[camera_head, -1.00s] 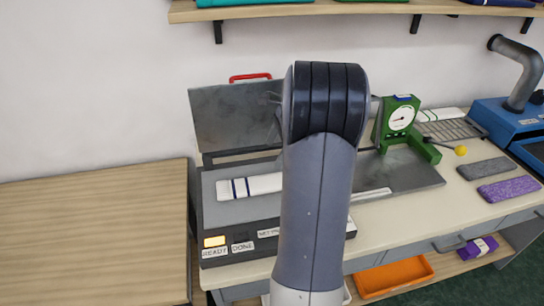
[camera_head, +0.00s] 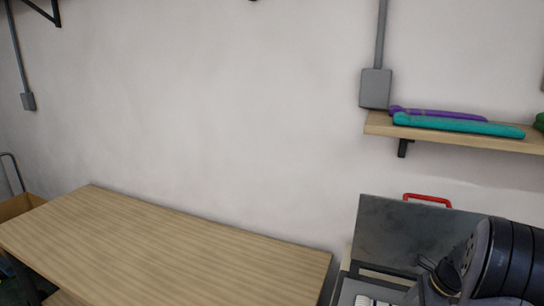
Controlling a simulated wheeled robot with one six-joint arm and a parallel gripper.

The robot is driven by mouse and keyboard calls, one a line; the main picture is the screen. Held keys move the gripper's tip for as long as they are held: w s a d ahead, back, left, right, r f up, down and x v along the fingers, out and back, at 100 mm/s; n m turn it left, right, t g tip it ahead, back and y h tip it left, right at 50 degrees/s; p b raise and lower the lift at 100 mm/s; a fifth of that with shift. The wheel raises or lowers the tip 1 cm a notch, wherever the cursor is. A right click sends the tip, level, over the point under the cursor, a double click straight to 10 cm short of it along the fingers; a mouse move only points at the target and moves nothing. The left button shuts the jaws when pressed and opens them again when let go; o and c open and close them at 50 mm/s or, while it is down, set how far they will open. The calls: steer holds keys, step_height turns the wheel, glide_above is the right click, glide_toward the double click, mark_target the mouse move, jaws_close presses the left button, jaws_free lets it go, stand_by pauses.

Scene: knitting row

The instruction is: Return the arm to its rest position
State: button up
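My arm shows only as a dark, rounded link at the lower right of the head view, in front of the grey machine (camera_head: 392,235). The machine's raised lid has a red handle (camera_head: 427,199) on its top edge. My gripper cannot be made out in this view, so its fingers and anything in them are hidden or out of frame.
A bare wooden table (camera_head: 160,255) fills the lower left and its top is clear. A wall shelf (camera_head: 480,136) at the right holds a teal roll (camera_head: 455,125) and a purple roll (camera_head: 440,113). A cardboard box (camera_head: 18,205) stands at the far left.

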steer(key=shift+x, duration=1)
steer(key=shift+r, duration=1.95)
